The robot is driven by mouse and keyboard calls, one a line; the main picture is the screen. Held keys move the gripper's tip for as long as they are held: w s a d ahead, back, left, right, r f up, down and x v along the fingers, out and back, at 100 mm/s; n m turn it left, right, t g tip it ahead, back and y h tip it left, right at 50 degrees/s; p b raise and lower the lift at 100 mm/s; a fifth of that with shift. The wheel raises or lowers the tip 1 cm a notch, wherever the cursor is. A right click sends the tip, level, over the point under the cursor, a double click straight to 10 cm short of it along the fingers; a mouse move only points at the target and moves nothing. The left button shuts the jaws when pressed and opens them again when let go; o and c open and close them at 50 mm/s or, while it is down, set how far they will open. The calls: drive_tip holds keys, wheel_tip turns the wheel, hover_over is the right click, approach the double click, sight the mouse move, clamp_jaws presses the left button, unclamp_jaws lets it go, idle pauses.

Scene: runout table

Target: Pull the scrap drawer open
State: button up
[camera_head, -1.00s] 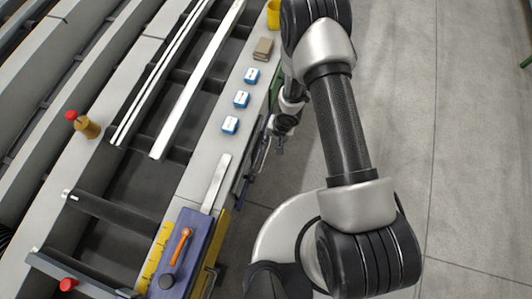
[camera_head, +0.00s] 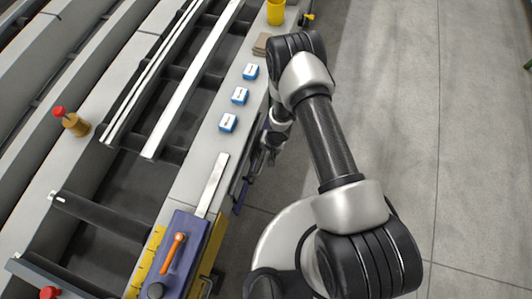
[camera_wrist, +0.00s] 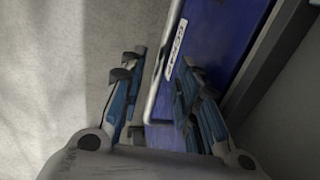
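The scrap drawer's blue front (camera_wrist: 222,38) fills the upper middle of the wrist view and carries a white label (camera_wrist: 175,48). Its pale bar handle (camera_wrist: 153,90) runs along the near side of the front. My gripper (camera_wrist: 160,64) is open, with one finger on each side of the handle and gaps visible between. In the head view my gripper (camera_head: 262,156) is low beside the table's right side, partly hidden by my arm. A strip of blue (camera_head: 239,196) shows under the table edge there; how far the drawer is out cannot be told.
A purple block with an orange lever (camera_head: 173,253) stands at the near end.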

clamp_jaws()
idle(0.7)
